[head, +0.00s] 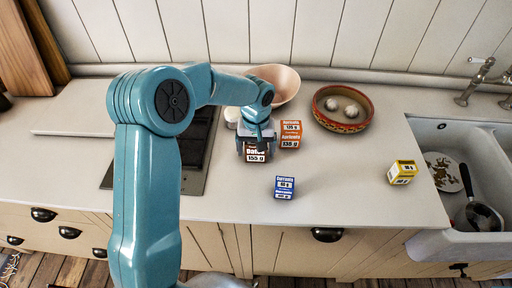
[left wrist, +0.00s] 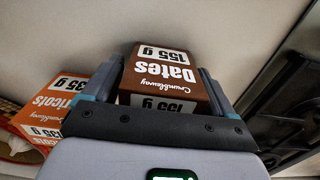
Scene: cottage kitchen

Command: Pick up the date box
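The date box (head: 256,153) is brown with a white band reading 155 g and stands on the counter behind a blue box. My left gripper (head: 257,136) is over it from above and partly hides it. In the left wrist view the date box (left wrist: 160,75) lies between the two fingers of my left gripper (left wrist: 161,68), one on each side. Narrow gaps seem to show between fingers and box, so the gripper looks open around it. My right gripper is not in view.
An orange apricot box (head: 290,134) stands close to the right of the date box. A blue currant box (head: 284,187) is in front, and a yellow box (head: 402,172) near the sink (head: 440,140). A bowl with garlic (head: 343,108), a pink bowl (head: 277,83) and a dark hob (head: 194,150) are nearby.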

